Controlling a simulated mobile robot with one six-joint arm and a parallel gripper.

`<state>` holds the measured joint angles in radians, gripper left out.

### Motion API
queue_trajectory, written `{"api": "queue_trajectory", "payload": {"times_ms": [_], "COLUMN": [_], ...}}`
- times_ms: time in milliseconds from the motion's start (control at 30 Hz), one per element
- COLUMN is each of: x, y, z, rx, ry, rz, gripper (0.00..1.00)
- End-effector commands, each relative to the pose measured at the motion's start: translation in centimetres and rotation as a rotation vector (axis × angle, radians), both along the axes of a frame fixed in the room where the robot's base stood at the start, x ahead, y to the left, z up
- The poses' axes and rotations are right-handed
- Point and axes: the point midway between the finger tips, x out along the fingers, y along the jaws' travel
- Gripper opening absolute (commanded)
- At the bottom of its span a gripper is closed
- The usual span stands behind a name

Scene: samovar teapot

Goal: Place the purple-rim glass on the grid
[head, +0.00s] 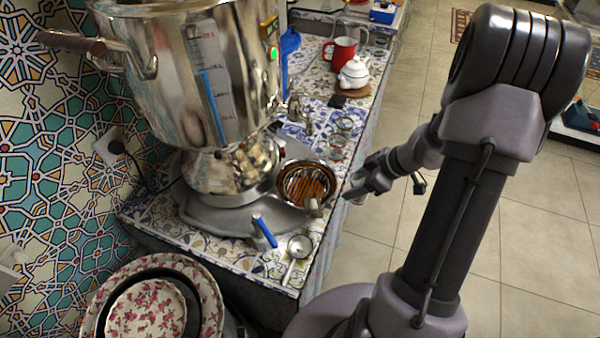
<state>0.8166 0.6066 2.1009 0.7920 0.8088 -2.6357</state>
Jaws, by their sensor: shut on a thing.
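My gripper (354,194) is at the right edge of the counter, just right of the round copper-coloured drip bowl. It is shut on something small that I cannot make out. The grid (305,183) lies in the bowl below the samovar's tap, to the left of my gripper. Two small clear glasses stand behind the bowl: a farther glass (345,125) and a nearer glass (337,142) with a reddish rim. At this size I cannot tell which glass has the purple rim, or whether it is the held thing.
The large steel samovar (190,80) stands left of the grid, its tap (297,110) reaching out behind the bowl. A strainer (299,247) and a blue-handled item (264,230) lie in front. A white teapot (354,73) and red mug (340,53) stand farther back.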

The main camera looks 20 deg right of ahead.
Motion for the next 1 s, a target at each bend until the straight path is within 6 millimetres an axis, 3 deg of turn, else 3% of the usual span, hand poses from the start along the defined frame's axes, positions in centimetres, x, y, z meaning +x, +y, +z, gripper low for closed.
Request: {"api": "queue_trajectory", "payload": {"times_ms": [500,1000], "x": [7.6,10.8], "y": [6.8,9.8], "z": [0.0,0.0], "rx": [0.000,0.000], "ry": [-0.001,0.000], "rz": [0.002,0.002], "gripper": [0.10,0.10]}}
